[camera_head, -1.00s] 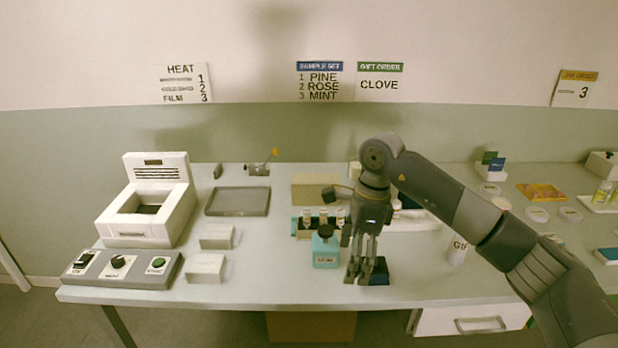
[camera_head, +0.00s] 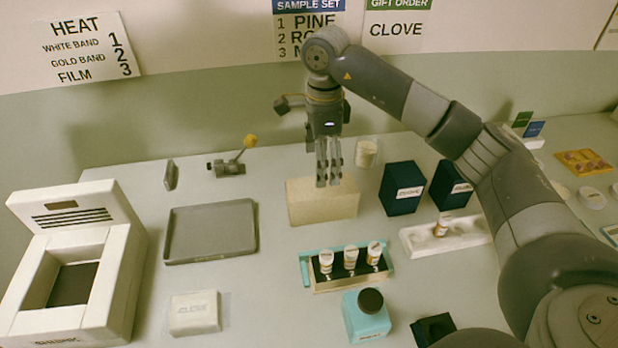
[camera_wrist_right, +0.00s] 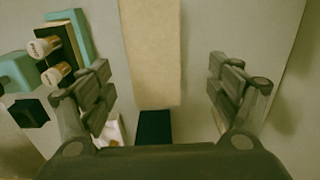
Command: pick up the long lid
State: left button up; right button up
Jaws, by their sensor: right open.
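The long lid appears to be the plain beige oblong block (camera_head: 322,205) on the table, behind the teal-ended rack. In the right wrist view the beige lid (camera_wrist_right: 152,50) runs lengthwise between the two fingers. My right gripper (camera_head: 328,184) points down at the lid's rear part in the head view. In the right wrist view my right gripper (camera_wrist_right: 160,72) is open, with a finger on each side of the lid and visible gaps to both sides. Whether the fingertips are above it or level with it is unclear. My left gripper is not in view.
The teal-ended rack (camera_head: 346,285) holds three vials in front of the lid. A teal bottle (camera_head: 366,318) stands nearer. Dark blue boxes (camera_head: 402,190) and a white holder (camera_head: 416,243) are to the right. A grey tray (camera_head: 210,232) lies left, with bare table between.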

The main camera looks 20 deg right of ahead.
aim_at(322, 197)
jog(key=f, duration=0.2)
jog(key=s+f+p, duration=0.1)
jog(key=f, duration=0.1)
jog(key=shift+f, duration=0.15)
jog(key=shift+w+f, duration=0.1)
jog(key=shift+f, duration=0.2)
notch_tip(322, 197, down, 5)
jog(key=shift+r+p, duration=0.1)
jog(key=shift+p, duration=0.85)
jog(key=shift+f, duration=0.3)
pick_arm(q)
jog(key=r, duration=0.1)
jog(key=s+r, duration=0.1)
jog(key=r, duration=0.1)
pick_arm(e)
jog(key=shift+f, duration=0.1)
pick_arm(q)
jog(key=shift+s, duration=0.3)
pick_arm(e)
jog(key=c, duration=1.2)
